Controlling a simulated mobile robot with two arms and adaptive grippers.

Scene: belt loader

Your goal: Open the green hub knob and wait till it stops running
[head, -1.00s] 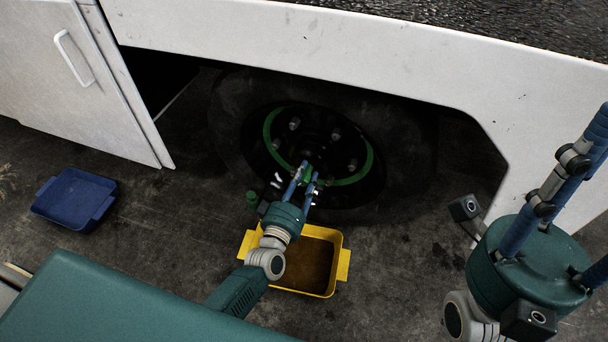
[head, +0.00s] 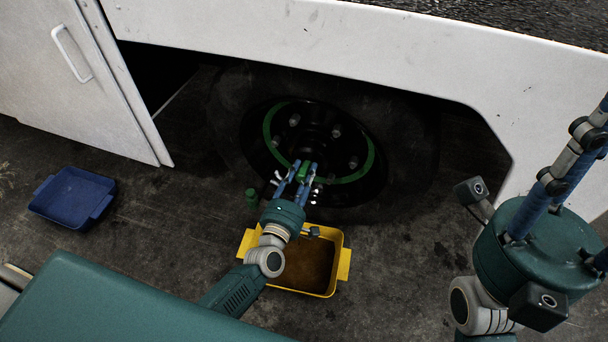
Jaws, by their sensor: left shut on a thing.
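The green hub knob (head: 304,171) is at the lower part of the dark wheel hub (head: 314,137), inside a ring with green arcs. My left gripper (head: 303,170) is shut on the knob, its blue fingers on either side. I cannot tell whether the knob still touches the hub. A yellow tray (head: 344,258) with brown contents stands on the ground below the wheel, partly hidden by my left arm. My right gripper (head: 590,170) is at the right edge, apart from the wheel. Its fingertips are cut off by the frame.
A green cylinder (head: 252,197) stands on the ground left of my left gripper. A blue tray (head: 72,198) lies empty at the left. The white vehicle panel (head: 350,45) overhangs the wheel, and a white door (head: 85,80) hangs at the left.

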